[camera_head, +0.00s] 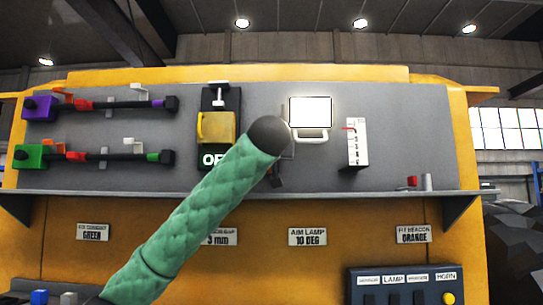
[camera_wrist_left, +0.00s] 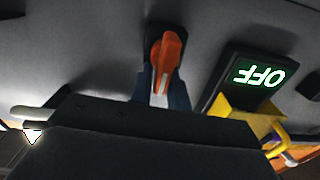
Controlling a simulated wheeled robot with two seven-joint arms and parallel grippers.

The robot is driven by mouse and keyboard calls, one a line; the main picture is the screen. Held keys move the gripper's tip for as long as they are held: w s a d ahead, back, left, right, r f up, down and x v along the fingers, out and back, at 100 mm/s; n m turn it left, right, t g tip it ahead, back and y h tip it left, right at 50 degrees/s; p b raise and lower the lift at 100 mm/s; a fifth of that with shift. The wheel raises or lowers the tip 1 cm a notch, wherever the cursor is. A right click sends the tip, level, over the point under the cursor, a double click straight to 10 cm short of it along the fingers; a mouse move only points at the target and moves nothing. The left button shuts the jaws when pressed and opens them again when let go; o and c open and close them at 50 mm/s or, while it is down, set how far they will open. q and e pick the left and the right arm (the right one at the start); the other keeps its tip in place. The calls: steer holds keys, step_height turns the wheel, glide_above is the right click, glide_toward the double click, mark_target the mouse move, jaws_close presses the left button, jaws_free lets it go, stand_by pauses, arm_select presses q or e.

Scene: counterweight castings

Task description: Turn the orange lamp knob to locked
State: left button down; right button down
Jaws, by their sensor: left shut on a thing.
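The orange lamp knob (camera_wrist_left: 170,52) shows in the left wrist view as an orange lever on a dark mount against the grey panel. My left gripper (camera_wrist_left: 164,88) is shut on it, with a dark finger on each side. The knob is hidden behind my green-sleeved left arm in the head view. The lit white lamp (camera_head: 310,112) with its white handle is just right of the arm's end. I cannot read whether the knob is locked. My right gripper is in neither view.
A yellow-covered unit (camera_head: 216,127) with a green OFF sign (camera_wrist_left: 259,75) is left of the knob in the head view. A white scale (camera_head: 357,142) stands right of the lamp. A shelf edge (camera_head: 350,195) runs below. Purple and green clamp bars are at left.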

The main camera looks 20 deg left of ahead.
arm_select(q)
steer(key=shift+w+d+f+m, duration=0.1)
steer(key=shift+d+f+m, duration=0.1)
steer(key=shift+m, duration=0.3)
steer(key=m, duration=0.3)
steer(key=shift+d+f, duration=0.15)
steer(key=shift+d, duration=0.1)
steer(key=m, duration=0.5)
steer(key=shift+w+d+f+m+p, duration=0.2)
steer(key=shift+d+f+m+p, duration=0.1)
steer(key=shift+d+p, duration=0.1)
steer(key=m, duration=0.1)
steer(key=m+p, duration=0.1)
steer(key=m, duration=0.1)
steer(key=shift+d+f+m, duration=0.15)
steer(key=shift+f+m, duration=0.15)
steer(key=m, duration=0.2)
steer(key=shift+f+m+p, duration=0.25)
steer(key=shift+m+p, duration=0.05)
steer(key=shift+p, duration=0.05)
steer(key=shift+f+m, duration=0.1)
steer(key=shift+m, duration=0.6)
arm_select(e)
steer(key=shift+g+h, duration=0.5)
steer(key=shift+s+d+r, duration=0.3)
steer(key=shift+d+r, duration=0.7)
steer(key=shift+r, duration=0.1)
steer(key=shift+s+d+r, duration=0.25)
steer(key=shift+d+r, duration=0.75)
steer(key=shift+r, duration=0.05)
